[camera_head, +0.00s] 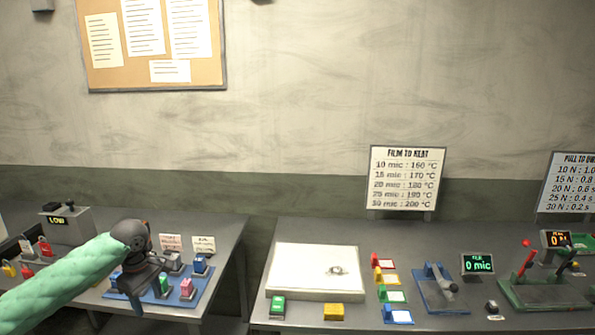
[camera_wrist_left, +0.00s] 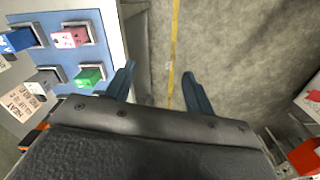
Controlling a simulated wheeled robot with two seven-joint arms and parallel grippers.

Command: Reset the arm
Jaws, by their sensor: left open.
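My left arm, in a green quilted sleeve, comes in from the left in the head view. Its dark gripper (camera_head: 135,285) hangs over the front of the left table, in front of a blue board with coloured blocks. In the left wrist view the two blue-grey fingers of this gripper (camera_wrist_left: 161,88) stand wide apart with nothing between them. Below them is bare floor with a yellow line, and the blue board (camera_wrist_left: 68,58) is to the left. My right gripper is not in view.
The left table (camera_head: 215,285) also holds a grey device reading LOW (camera_head: 68,225). A gap separates it from the right table, which bears a white slab (camera_head: 300,270), coloured blocks, a gauge reading 0 mic (camera_head: 478,264) and a green-based lever device (camera_head: 545,290).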

